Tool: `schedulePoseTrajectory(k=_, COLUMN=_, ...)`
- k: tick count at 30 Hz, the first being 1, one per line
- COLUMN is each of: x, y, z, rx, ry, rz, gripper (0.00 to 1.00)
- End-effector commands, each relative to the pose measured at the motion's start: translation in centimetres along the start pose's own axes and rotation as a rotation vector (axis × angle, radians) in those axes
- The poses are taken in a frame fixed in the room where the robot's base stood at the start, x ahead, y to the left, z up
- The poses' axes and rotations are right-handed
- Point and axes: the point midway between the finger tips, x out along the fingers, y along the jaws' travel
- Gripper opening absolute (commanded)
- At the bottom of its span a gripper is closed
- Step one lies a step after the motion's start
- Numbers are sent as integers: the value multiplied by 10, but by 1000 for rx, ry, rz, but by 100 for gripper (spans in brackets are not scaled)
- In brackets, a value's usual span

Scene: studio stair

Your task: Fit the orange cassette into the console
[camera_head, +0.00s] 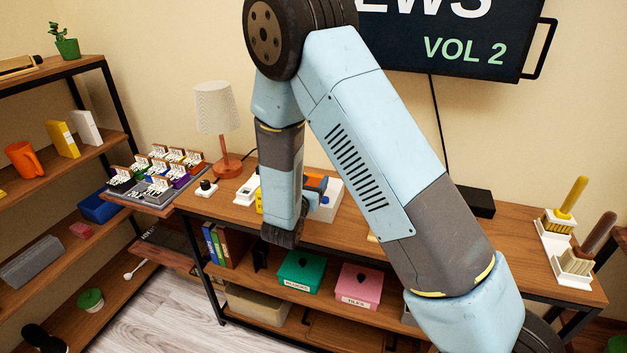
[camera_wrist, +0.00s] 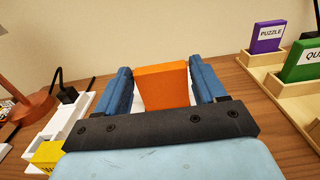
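The orange cassette (camera_wrist: 162,85) stands between the two blue fingers of my gripper (camera_wrist: 161,72) in the wrist view. Its upper edges lie very close to the fingertips on both sides. White shows in narrow strips beside its lower part, and I cannot tell if the fingers touch it. In the head view a bit of orange shows by my blue finger at a white unit (camera_head: 331,203) on the bench, probably the console. My arm hides most of that area. The cassette's lower end and any slot are hidden, so I cannot tell if it is seated.
The wooden bench (camera_head: 388,256) carries a lamp (camera_head: 216,108), a small white device (camera_head: 246,190) and a black box (camera_head: 477,203). Two brushes in white holders stand at its right end. In the wrist view, purple (camera_wrist: 267,38) and green (camera_wrist: 302,60) labelled cassettes stand in wooden holders.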

Motion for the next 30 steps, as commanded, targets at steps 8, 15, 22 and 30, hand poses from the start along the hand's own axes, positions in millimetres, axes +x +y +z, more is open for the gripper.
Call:
schedulePoseTrajectory(k=8, x=0, y=0, z=0, rx=0, ry=0, rz=0, gripper=93)
schedulePoseTrajectory(k=15, x=-2, y=0, z=0, rx=0, ry=0, rz=1, gripper=93)
schedulePoseTrajectory(k=22, x=-28, y=1, z=0, rx=0, ry=1, rz=4, gripper=93)
schedulePoseTrajectory(k=30, x=-82, y=1, z=0, rx=0, ry=1, rz=5, gripper=93)
